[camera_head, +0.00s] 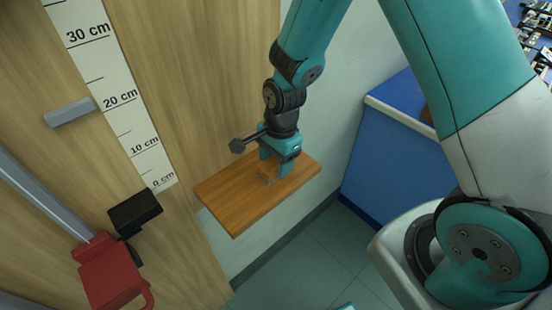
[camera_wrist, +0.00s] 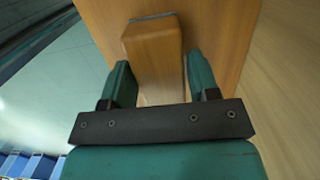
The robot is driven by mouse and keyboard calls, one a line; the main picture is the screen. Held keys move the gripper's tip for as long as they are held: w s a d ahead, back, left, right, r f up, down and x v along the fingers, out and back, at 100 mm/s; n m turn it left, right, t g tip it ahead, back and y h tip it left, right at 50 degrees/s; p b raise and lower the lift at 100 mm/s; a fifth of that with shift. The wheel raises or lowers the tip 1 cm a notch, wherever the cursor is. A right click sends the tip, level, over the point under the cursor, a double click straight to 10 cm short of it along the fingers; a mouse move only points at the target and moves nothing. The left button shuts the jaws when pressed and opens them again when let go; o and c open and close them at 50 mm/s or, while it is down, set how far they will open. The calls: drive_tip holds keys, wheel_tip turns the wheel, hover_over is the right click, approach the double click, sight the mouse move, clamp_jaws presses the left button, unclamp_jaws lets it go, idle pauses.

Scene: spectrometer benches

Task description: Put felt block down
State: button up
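The felt block (camera_wrist: 155,48) is a wooden block with a thin grey layer along its far edge in the wrist view. Only a small part of the block (camera_head: 266,178) shows there, beside the fingers. It appears at the board's surface, but I cannot tell whether it bears on it.
A wooden panel with a centimetre scale (camera_head: 122,100) stands left of the board. A grey peg (camera_head: 70,112), a black block (camera_head: 134,212) and a red clamp-like part (camera_head: 108,272) are on that side. A blue cabinet (camera_head: 385,160) stands at the right. The board's front is bare.

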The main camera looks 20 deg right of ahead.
drive_tip(key=shift+o, duration=1.2)
drive_tip(key=shift+f+b, duration=0.25)
drive_tip(key=shift+b, duration=0.05)
wheel_tip(320, 180, up, 16)
drive_tip(key=d+b, duration=0.2)
drive_tip(key=b, duration=0.1)
drive_tip(key=s+a+r+n+y, duration=0.1)
drive_tip(key=s+a+r+n, duration=0.1)
drive_tip(key=s+n, duration=0.7)
drive_tip(key=s+a+r+n+y, duration=0.1)
drive_tip(key=s+a+n, duration=0.3)
drive_tip(key=s+n, duration=0.5)
drive_tip(key=r+n, duration=0.1)
drive_tip(key=n, duration=0.2)
drive_tip(key=shift+s+a+r+n+y, duration=0.25)
drive_tip(key=shift+a+r+n+y, duration=0.05)
drive_tip(key=shift+r+y, duration=0.1)
